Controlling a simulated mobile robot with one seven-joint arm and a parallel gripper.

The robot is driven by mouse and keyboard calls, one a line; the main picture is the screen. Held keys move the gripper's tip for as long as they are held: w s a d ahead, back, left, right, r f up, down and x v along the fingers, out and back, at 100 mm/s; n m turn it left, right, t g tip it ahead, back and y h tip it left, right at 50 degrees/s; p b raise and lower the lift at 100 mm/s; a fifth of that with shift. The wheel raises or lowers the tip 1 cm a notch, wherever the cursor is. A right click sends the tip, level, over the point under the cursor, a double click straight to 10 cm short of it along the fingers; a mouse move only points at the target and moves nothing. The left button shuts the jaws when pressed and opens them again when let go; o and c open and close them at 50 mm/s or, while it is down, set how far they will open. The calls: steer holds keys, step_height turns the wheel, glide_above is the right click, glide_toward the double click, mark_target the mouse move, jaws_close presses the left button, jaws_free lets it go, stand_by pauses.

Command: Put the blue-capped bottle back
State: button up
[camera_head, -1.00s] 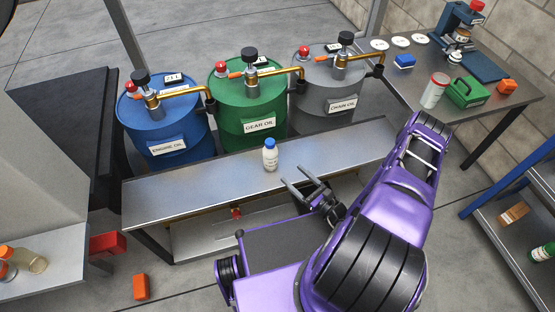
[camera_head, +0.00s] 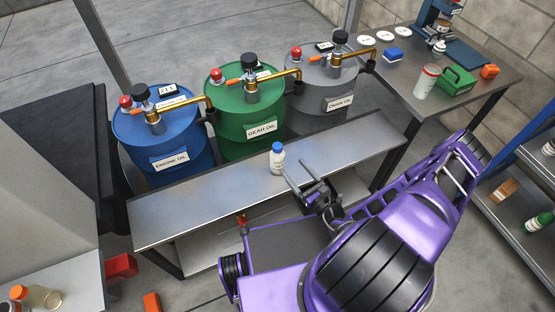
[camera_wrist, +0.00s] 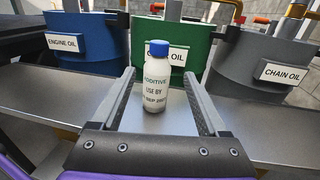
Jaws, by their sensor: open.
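The blue-capped bottle (camera_head: 277,159) stands upright on the metal bench (camera_head: 200,198) in front of the green gear oil drum. In the wrist view the white bottle (camera_wrist: 156,85) shows a label reading "additive, use by" with a partly legible date. My gripper (camera_head: 304,180) is open at the bench's front side, its fingers pointing at the bottle. In the wrist view the bottle appears between the two open fingers (camera_wrist: 160,90), towards their tips. The fingers do not visibly grip it.
Blue engine oil (camera_head: 165,140), green gear oil (camera_head: 240,105) and grey chain oil (camera_head: 325,90) drums with brass spouts stand behind the bench. A side table (camera_head: 415,92) holds a white red-lidded container (camera_head: 426,82) and a green box (camera_head: 457,80). A shelf (camera_head: 506,210) with bottles is at right.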

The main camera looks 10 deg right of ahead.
mark_target(281, 153)
steer(key=x, duration=0.8)
steer(key=shift+b, duration=0.35)
steer(key=x, duration=0.3)
steer(key=b+x, duration=0.1)
steer(key=x, duration=0.1)
steer(key=shift+a+r, duration=0.15)
steer(key=shift+r, duration=0.15)
jaws_close()
stand_by(0.5)
